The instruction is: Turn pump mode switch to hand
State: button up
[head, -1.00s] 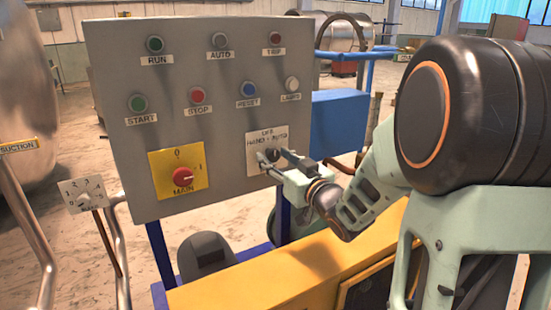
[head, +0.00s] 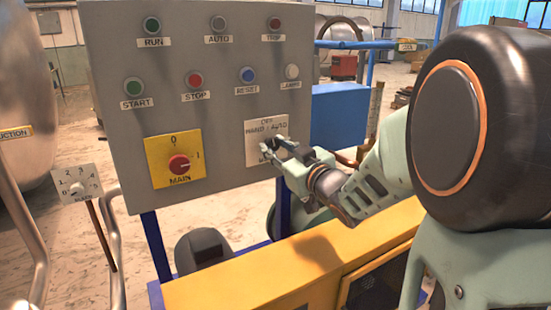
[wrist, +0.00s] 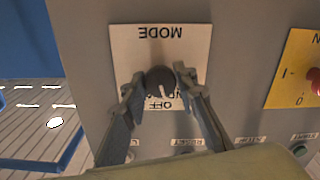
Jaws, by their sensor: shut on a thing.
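The pump mode switch is a round dark knob (wrist: 160,81) on a pale label plate (wrist: 155,45) marked MODE, OFF and HAND, upside down in the wrist view. Its white pointer line points toward OFF, leaning slightly to the HAND side. My gripper (wrist: 158,79) is shut on the knob, one finger on each side. In the head view, my gripper (head: 273,150) is at the lower part of the plate (head: 258,132), whose upper text reads OFF, HAND and AUTO. It hides the knob and most of the MODE lettering there.
The grey panel (head: 220,110) also carries a red MAIN switch (head: 179,163) on a yellow plate and several buttons, including RESET (head: 248,75) and LAMPS (head: 292,72). A yellow base (head: 240,282) lies below. A small dial plate (head: 77,187) stands at left.

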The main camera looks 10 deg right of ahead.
jog(key=n+b, duration=0.4)
jog(key=b, duration=0.1)
jog(key=shift+f+n, duration=0.15)
jog(key=shift+n, duration=0.15)
jog(key=shift+n+b, duration=0.6)
jog(key=shift+b, duration=0.15)
jog(key=shift+r, duration=0.2)
jog(key=o, duration=1.2)
